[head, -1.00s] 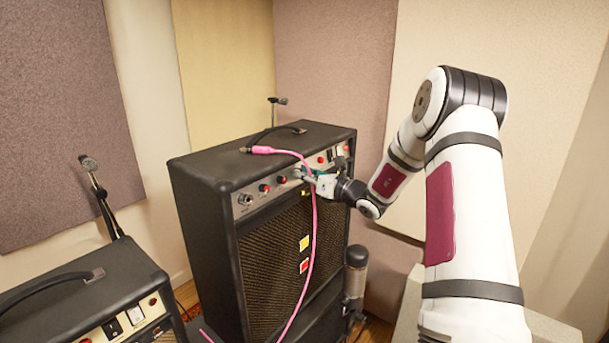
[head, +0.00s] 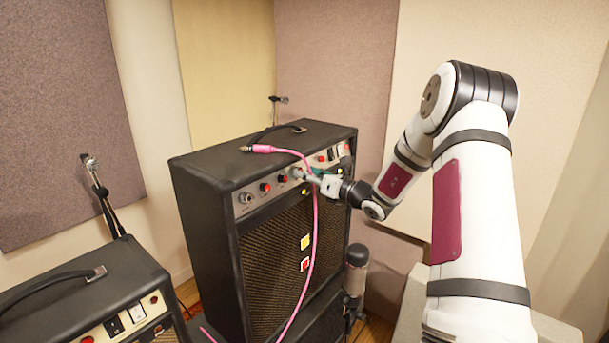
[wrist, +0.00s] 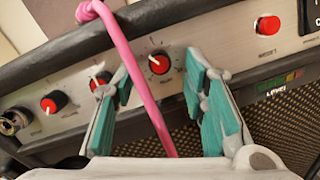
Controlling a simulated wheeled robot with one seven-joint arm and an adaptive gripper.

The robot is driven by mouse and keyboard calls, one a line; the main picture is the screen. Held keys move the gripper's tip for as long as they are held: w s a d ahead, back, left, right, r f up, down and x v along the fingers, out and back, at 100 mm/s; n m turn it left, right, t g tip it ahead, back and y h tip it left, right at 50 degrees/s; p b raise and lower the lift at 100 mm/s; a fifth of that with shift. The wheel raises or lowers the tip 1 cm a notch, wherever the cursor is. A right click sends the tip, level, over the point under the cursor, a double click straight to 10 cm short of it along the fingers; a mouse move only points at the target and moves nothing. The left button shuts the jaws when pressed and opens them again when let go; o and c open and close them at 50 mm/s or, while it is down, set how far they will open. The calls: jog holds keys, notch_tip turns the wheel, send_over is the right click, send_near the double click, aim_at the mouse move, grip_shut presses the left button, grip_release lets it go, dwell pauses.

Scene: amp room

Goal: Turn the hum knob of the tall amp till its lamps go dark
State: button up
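The tall amp (head: 207,165) is a black cabinet with a silver panel along its top front edge. In the wrist view, a black knob with a red cap (wrist: 158,62) lies ahead between the fingertips; its label is not readable. My gripper (wrist: 157,80) is open, its teal-padded fingers apart on either side of that knob, with no clear contact. In the head view my gripper (head: 312,179) is at the panel's middle. The level lamps (wrist: 279,81) show green and reddish colour right of the fingers. Another knob (wrist: 100,79) is partly hidden by the left finger.
A pink cable (wrist: 135,75) hangs over the panel and passes between my fingers. Another red-capped knob (wrist: 53,103) and a jack (wrist: 14,121) are at left, a red button (wrist: 268,25) at right. A microphone (head: 356,267) stands before the amp; a smaller amp (head: 80,290) is lower left.

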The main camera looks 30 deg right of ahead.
jog(key=v, duration=1)
jog(key=shift+s, duration=0.25)
